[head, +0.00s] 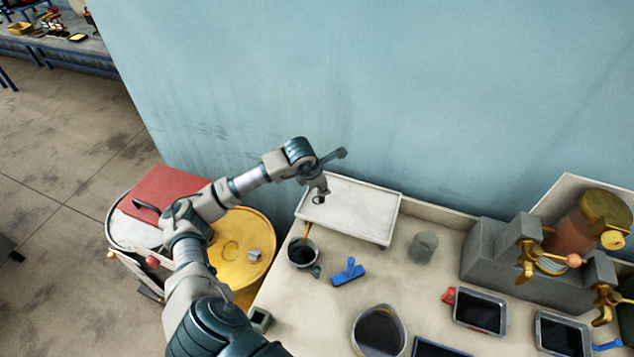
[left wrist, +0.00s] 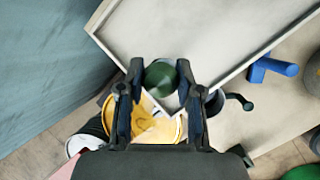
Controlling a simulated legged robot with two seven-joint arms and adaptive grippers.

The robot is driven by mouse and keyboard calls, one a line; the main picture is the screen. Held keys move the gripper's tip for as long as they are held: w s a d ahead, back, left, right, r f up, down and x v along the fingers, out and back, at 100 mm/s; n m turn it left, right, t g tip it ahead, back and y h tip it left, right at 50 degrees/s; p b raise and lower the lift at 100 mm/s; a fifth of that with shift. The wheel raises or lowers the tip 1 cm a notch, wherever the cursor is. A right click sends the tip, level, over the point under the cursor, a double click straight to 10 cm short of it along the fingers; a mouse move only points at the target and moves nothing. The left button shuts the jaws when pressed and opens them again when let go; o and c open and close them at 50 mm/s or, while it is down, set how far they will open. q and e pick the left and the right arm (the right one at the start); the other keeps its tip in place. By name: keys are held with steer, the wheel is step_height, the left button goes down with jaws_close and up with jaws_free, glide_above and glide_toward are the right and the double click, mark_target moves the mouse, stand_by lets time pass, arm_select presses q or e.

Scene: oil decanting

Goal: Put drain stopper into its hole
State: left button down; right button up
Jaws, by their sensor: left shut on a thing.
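My left gripper (head: 318,194) is over the left end of the pale rectangular tray (head: 365,212). In the left wrist view the gripper (left wrist: 161,88) is shut on a dark green round piece, which I take for the drain stopper (left wrist: 160,76). The stopper is between the fingertips, in front of a corner of the tray (left wrist: 215,30). In the head view it is small and dark under the gripper, and its gap to the tray cannot be judged. I cannot make out the drain hole. My right gripper is not in view.
A dark cup (head: 302,253) stands below the tray's left end, with a blue tool (head: 348,272) beside it. A yellow drum (head: 240,225) is at the left. A grey container (head: 423,247) and a brass-fitted machine (head: 530,250) stand to the right. A blue wall (head: 380,80) is behind.

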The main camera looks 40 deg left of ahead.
arm_select(q)
steer(key=shift+d+r, duration=0.15)
steer(key=shift+d, duration=0.4)
steer(key=shift+a, duration=0.3)
steer(key=a+b, duration=0.1)
steer(key=a, duration=0.3)
steer(key=shift+f, duration=0.2)
steer(key=shift+a, duration=0.15)
steer(key=shift+f, duration=0.1)
steer(key=shift+b, duration=0.35)
steer(key=shift+d+f, duration=0.2)
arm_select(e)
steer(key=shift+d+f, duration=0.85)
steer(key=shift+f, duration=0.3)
